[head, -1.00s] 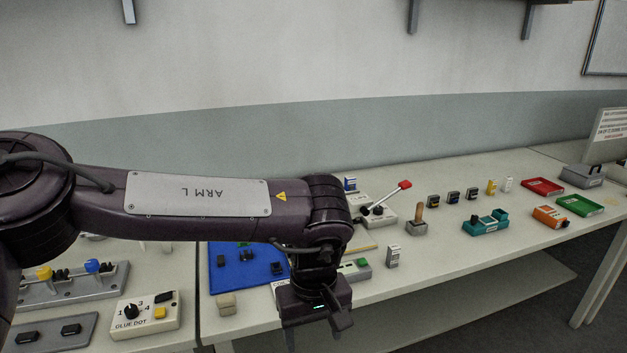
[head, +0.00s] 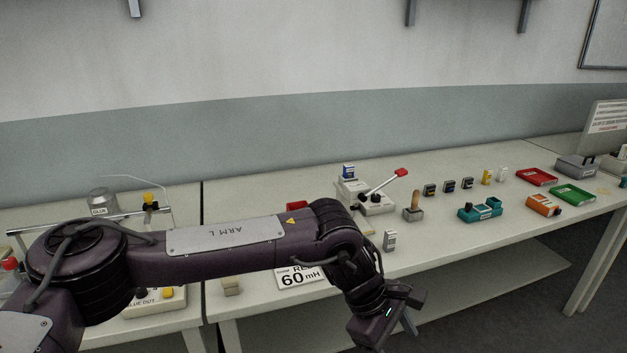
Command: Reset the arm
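My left arm, dark purple and marked ARM L, comes in from the left and reaches across the front of the table. Its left gripper (head: 388,322) hangs low at the bottom of the head view, in front of the table's front edge. The gripper is seen from behind and above, and its fingertips are too dark and turned away to tell their spacing. No held object shows at it. My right gripper is not in view.
Behind the arm stand a red-handled lever box (head: 376,201), a wooden-handled stamp (head: 414,208) and a teal holder (head: 480,211). A white 60 mH sign (head: 295,277) is partly hidden by the arm. Red (head: 536,177) and green (head: 573,195) trays lie at right.

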